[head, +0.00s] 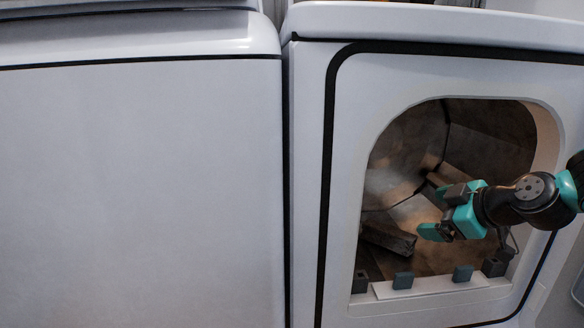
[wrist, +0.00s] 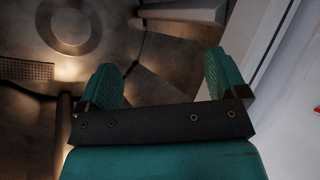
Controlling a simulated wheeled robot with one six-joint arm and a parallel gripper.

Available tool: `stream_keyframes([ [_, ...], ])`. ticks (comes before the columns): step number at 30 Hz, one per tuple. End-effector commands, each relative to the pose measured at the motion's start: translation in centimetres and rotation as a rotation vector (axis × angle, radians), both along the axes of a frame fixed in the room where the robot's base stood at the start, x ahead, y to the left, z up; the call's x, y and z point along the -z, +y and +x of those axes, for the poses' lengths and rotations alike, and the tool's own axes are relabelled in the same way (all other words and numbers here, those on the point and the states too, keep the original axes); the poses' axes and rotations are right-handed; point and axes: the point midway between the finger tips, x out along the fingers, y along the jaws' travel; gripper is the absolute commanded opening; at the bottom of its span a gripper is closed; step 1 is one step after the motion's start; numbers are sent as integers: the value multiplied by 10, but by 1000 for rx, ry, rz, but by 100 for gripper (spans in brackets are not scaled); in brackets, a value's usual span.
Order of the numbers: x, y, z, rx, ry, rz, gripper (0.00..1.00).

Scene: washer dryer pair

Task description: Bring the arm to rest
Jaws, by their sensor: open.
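My gripper (head: 432,212) shows in the head view at the dryer's round-topped opening, its teal fingers in front of the dark drum (head: 405,165). In the wrist view my gripper (wrist: 165,85) has its two teal ribbed fingers wide apart with nothing between them. It is open and empty. My arm comes in from the right edge of the head view. The white dryer (head: 430,19) stands at the right, and its opening's pale rim (wrist: 270,55) shows at the right of the wrist view. How deep the fingertips reach inside is hard to tell.
A white washer (head: 140,180) stands at the left, with a narrow gap between it and the dryer. Small grey-blue blocks (head: 403,280) sit along the opening's lower sill (head: 435,287). Grey drum baffles (head: 388,238) stick out inside the drum.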

Motion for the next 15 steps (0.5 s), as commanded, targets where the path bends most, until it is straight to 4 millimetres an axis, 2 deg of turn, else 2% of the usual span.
stream_keyframes([
  [1, -28, 31, -12, -44, 61, 39, 91],
  [3, -52, 73, -39, -88, 196, 103, 91],
  [6, -80, 122, -87, -107, 414, 162, 91],
  [9, -101, 152, -135, -84, 605, 179, 91],
  [12, -120, 168, -178, -36, 760, 167, 91],
  [15, -137, 175, -219, 32, 890, 138, 91],
])
